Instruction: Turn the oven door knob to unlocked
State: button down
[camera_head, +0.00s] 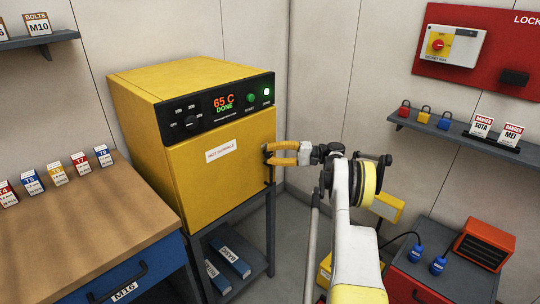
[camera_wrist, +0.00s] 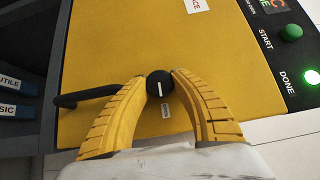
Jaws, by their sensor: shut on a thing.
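The yellow oven (camera_head: 160,130) stands on a dark metal stand. Its door (camera_head: 215,175) is closed and carries a "hot surface" label. In the wrist view the oven door knob (camera_wrist: 159,84) is a round black knob with a white line on its face, near the door's edge. My gripper (camera_wrist: 160,76) has its two yellow fingers on either side of the knob, shut on it. In the head view my gripper (camera_head: 268,154) reaches the door's right edge from the right, and its fingers mostly hide the knob.
The black door handle (camera_wrist: 88,97) lies beside the left finger. The oven's control panel (camera_head: 215,108) reads "65 C DONE" with a lit green lamp. A wooden-topped bench (camera_head: 90,225) is at left; a red cabinet (camera_head: 410,285) stands at lower right.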

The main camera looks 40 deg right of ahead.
jog(key=c, duration=1)
grip_release()
jog(key=v, duration=0.8)
jog(key=shift+a+r, duration=0.1)
